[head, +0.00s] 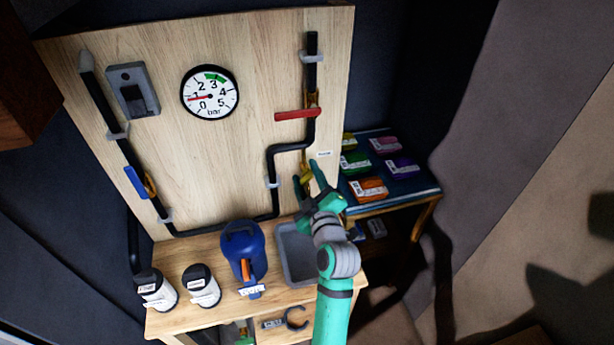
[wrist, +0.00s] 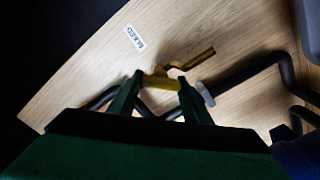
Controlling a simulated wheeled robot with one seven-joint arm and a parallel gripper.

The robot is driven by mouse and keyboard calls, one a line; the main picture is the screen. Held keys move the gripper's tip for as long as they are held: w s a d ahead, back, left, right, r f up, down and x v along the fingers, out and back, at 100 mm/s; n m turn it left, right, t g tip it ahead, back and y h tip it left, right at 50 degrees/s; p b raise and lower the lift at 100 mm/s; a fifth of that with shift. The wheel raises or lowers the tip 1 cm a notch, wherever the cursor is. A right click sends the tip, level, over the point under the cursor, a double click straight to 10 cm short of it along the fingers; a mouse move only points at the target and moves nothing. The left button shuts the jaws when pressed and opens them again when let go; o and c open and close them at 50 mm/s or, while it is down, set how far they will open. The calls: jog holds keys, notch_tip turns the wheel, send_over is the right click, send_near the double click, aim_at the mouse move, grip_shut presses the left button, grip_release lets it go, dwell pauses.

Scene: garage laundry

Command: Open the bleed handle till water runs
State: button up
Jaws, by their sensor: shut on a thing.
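The yellow bleed handle (wrist: 161,83) lies between the two fingers of my gripper (wrist: 158,86) in the wrist view, and the gripper is shut on it. A brass-coloured angled fitting (wrist: 195,60) extends beside it to the upper right. A white label (wrist: 135,38) reading BLEED is on the board nearby. In the head view my gripper (head: 309,180) is at the board's lower right, and the yellow handle (head: 306,174) is partly hidden by the fingers. I see no running water in either view.
A grey tray (head: 296,254) stands on the bench below my gripper. The gauge (head: 209,92) needle points near 1 bar. A red lever (head: 297,115) and a blue lever (head: 136,182) sit on the black pipes. A blue jug (head: 243,248) stands left of the tray.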

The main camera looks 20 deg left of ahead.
jog(key=shift+s+f+n, duration=0.1)
jog(key=shift+n, duration=0.5)
jog(key=o, duration=1)
jog(key=shift+o, duration=0.2)
jog(key=v, duration=1)
jog(key=shift+s+d, duration=0.25)
jog(key=shift+s, duration=0.1)
